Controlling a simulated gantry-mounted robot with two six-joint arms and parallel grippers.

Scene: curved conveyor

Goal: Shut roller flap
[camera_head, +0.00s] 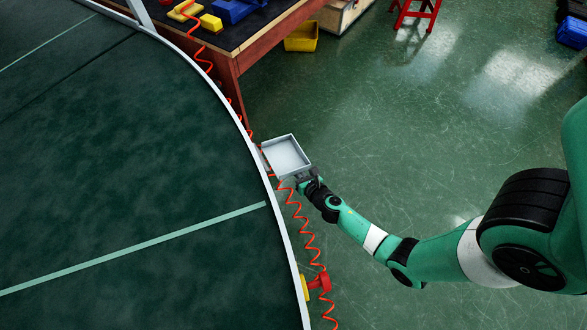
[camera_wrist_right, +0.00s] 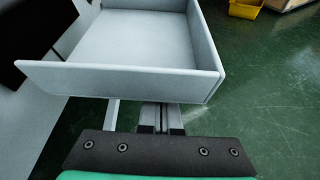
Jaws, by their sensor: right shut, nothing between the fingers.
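A light grey, shallow, tray-shaped part (camera_head: 287,156), seemingly the flap, sticks out from the outer edge of the curved conveyor (camera_head: 130,150). In the right wrist view its front wall (camera_wrist_right: 120,80) spans the upper part of the picture, and its inside is empty. My right gripper (camera_head: 303,178) is at the tray's near right corner in the head view. In the right wrist view its shut fingers (camera_wrist_right: 161,116) reach toward the underside of the front wall. The wall hides the fingertips, so contact cannot be told. My left gripper is not in view.
A coiled red hose (camera_head: 304,235) hangs along the conveyor's pale rim. A red and yellow button (camera_head: 320,281) sits lower on the rim. A wooden workbench (camera_head: 235,62) and a yellow bin (camera_head: 301,37) stand beyond. The green floor to the right is mostly clear.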

